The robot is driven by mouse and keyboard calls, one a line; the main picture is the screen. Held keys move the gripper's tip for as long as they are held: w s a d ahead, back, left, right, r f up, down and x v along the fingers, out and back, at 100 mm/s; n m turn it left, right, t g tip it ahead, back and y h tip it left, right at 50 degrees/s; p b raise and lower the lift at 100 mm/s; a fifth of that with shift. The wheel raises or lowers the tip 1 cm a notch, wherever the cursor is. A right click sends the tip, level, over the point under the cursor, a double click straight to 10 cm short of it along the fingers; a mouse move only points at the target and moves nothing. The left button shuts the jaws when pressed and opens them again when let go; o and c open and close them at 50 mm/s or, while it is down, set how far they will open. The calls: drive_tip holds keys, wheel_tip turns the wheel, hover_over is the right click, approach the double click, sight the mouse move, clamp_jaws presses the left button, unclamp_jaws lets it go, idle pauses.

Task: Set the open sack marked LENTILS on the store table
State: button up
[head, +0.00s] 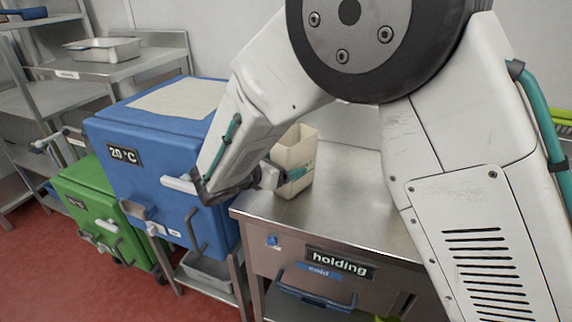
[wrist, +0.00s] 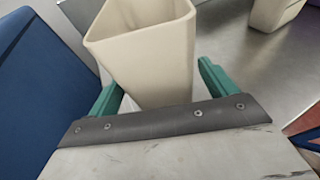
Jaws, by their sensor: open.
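A tall beige open-topped sack or bin (head: 297,150) stands upright on the steel table labelled "holding" (head: 345,215). It fills the upper middle of the wrist view (wrist: 145,60), and no LENTILS marking is readable on it. My gripper (head: 290,174) is at its near side in the head view. In the wrist view my gripper's teal fingers (wrist: 160,86) are apart, one on each side of the sack's lower part. I cannot tell whether they touch it. No table readable as the store table shows; a steel table (head: 110,68) at the back left has a label too small to read.
A second beige container (wrist: 274,10) stands further right on the steel surface in the wrist view. A blue box marked 20 °C (head: 165,150) and a green box (head: 95,200) stand left of the holding table. A metal pan (head: 103,50) sits on the back-left table.

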drive_tip(key=v, duration=1)
drive_tip(key=shift+s+a, duration=0.2)
drive_tip(key=shift+s, duration=0.05)
drive_tip(key=shift+r, duration=0.1)
idle(1.0)
